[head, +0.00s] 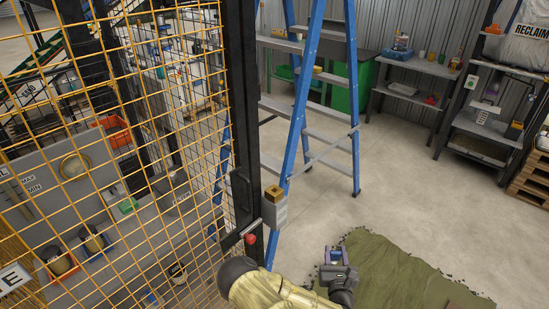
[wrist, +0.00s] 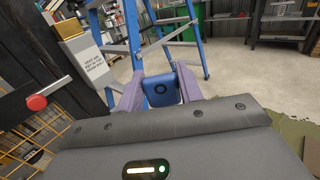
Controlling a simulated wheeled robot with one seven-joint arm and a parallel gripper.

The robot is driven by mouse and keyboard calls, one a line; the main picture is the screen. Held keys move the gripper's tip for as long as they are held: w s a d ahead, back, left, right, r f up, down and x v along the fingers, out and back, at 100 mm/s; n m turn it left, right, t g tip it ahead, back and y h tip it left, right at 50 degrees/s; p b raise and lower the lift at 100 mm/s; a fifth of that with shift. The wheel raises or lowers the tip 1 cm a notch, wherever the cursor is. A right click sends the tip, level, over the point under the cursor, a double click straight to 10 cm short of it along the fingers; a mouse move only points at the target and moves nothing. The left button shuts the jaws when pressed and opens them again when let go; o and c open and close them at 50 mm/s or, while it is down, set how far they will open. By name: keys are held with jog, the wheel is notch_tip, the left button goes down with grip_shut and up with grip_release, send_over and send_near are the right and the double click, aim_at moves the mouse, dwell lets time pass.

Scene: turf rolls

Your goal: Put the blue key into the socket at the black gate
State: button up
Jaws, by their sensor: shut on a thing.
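The blue key (wrist: 161,92) is a blue block with a dark round mark, held between the purple finger pads of my gripper (wrist: 160,84). In the head view my gripper (head: 336,258) is at the bottom centre, right of the gate post, with little of the key showing. The black gate post (head: 243,90) edges a yellow mesh panel. A grey box (head: 274,213) with a brass-coloured top (head: 274,193) is fixed on the post; in the wrist view it bears a printed label (wrist: 94,62) at upper left. The key is right of this box and apart from it. The socket opening cannot be made out.
A red knob (head: 250,238) sticks out from the post below the box. A blue stepladder (head: 303,100) stands close behind. Green turf (head: 395,275) lies on the floor at lower right. Grey shelves (head: 418,68) line the back wall. The middle floor is clear.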

jog(key=w+a+r+n+g+y+p, duration=0.7)
jog(key=w+a+r+n+y+p, duration=0.3)
jog(key=w+a+r, duration=0.8)
notch_tip(320, 180, up, 5)
jog(key=a+y+p, duration=0.3)
jog(key=p, duration=0.1)
jog(key=shift+w+y, duration=0.35)
jog(key=shift+y, duration=0.05)
jog(key=shift+d+f, duration=0.1)
jog(key=shift+f, duration=0.1)
notch_tip(320, 180, down, 6)
jog(key=b, duration=0.6)
jog(key=shift+r, duration=0.2)
jog(key=shift+b, duration=1.1)
jog(key=shift+s+f+b, duration=0.1)
jog(key=shift+f+b, duration=2.05)
dwell(0.4)
jog(key=o, duration=1.1)
